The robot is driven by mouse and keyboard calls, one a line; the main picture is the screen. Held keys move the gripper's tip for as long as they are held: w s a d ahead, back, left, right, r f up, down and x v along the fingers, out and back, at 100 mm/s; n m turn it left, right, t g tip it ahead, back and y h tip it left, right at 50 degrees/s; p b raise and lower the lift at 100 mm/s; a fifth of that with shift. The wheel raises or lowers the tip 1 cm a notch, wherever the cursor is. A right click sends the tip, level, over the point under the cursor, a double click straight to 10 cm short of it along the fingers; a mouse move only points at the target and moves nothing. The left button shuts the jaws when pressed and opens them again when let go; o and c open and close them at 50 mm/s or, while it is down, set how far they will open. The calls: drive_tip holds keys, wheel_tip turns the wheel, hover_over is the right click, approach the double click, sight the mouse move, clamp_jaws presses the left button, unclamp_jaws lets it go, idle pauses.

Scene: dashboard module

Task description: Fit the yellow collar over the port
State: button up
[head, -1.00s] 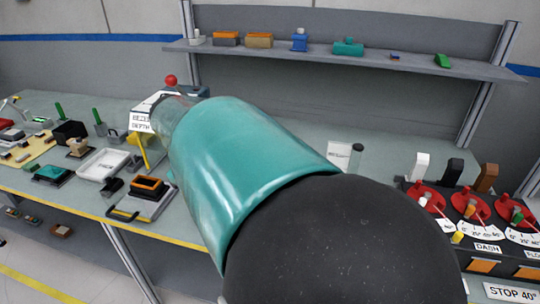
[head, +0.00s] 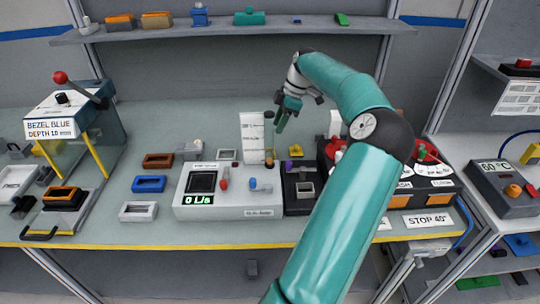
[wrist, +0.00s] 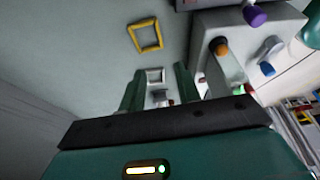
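A yellow square collar (wrist: 145,36) lies on the grey bench in the wrist view, beyond my fingertips and up to the left. A small pale square frame (wrist: 155,75) shows between my green fingers; I cannot tell whether it is the port. My gripper (wrist: 157,72) is open, with its two fingers apart and nothing held between them. In the head view my gripper (head: 281,118) hangs above the back of the bench, beside a white upright panel (head: 252,136). I cannot make out the collar surely in the head view.
A white flow unit (head: 232,211) reading 0 L/s stands at the bench front. A red-dialled module (head: 425,200) is right of it, partly behind my arm. Small blue (head: 149,184) and white (head: 138,211) blocks lie left. A shelf (head: 150,32) runs behind.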

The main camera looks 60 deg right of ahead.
drive_tip(key=s, duration=0.2)
hover_over(276, 157)
drive_tip(key=f, duration=0.7)
drive_tip(key=shift+w+d+f, duration=0.15)
drive_tip(key=shift+w+f, duration=0.05)
drive_tip(key=shift+s+f+t, duration=0.1)
drive_tip(key=shift+f+t, duration=0.1)
drive_tip(key=shift+t, duration=0.1)
drive_tip(key=x, duration=0.5)
drive_tip(key=shift+a+f, duration=0.15)
drive_tip(key=shift+a, duration=0.2)
clamp_jaws()
